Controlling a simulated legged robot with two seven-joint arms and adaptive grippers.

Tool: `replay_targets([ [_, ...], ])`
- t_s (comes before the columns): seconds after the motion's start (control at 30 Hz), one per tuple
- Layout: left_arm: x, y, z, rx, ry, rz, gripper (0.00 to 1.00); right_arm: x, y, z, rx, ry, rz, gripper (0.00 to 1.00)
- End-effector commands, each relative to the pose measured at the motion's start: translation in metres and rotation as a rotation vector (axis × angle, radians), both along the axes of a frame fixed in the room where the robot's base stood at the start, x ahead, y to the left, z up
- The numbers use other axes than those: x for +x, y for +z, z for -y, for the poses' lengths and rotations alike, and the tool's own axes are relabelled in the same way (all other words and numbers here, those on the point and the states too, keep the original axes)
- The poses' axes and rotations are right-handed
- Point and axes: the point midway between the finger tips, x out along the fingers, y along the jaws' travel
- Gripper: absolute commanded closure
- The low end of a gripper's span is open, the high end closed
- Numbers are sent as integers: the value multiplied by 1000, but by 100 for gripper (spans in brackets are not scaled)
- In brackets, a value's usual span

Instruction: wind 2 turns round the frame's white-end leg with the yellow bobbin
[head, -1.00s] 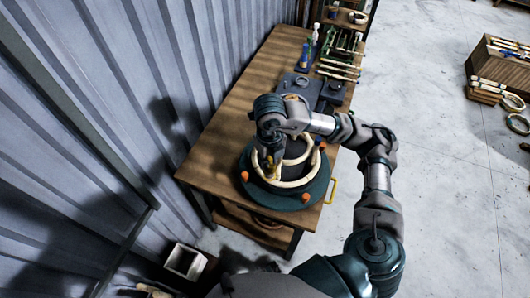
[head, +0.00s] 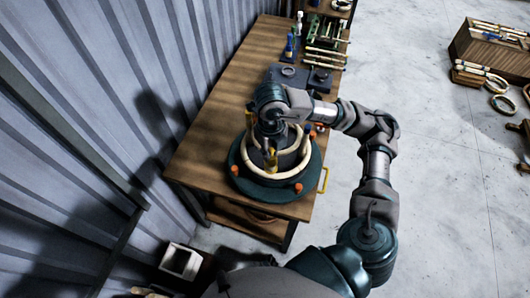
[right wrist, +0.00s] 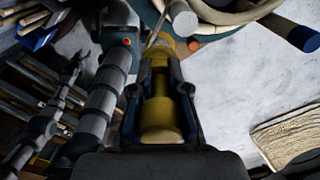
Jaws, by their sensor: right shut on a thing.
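My right gripper (head: 268,138) is over the round dark green stand on the table, pointing down. In the right wrist view, its fingers (right wrist: 160,75) are shut on the yellow bobbin (right wrist: 160,122). The bobbin also shows in the head view (head: 271,158) inside the pale rattan ring (head: 292,173) of the frame. A pale rod with a white end (right wrist: 183,18), seemingly the white-end leg, is just beyond the fingertips in the right wrist view. A blue-tipped rod (right wrist: 303,39) is farther right. I cannot tell whether any strand goes round the leg. My left gripper is not in view.
The stand (head: 243,182) has orange knobs round its rim and sits at the near end of the wooden table (head: 215,135). Dark blocks (head: 288,75), bottles and a rack of rods (head: 325,45) stand behind. A corrugated wall (head: 90,110) runs close on the left.

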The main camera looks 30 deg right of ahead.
Motion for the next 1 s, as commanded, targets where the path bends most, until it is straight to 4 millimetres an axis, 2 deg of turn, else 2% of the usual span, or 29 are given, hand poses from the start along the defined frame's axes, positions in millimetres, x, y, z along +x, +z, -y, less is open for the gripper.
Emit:
replay_targets([
  [0.2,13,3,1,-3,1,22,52,0,1,1,0,0,1,100],
  [0.37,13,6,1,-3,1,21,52,0,5,1,0,0,1,100],
  [0.73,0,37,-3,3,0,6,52,0,44,-1,-1,0,2,100],
  [1.0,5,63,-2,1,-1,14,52,0,74,0,0,0,2,100],
])
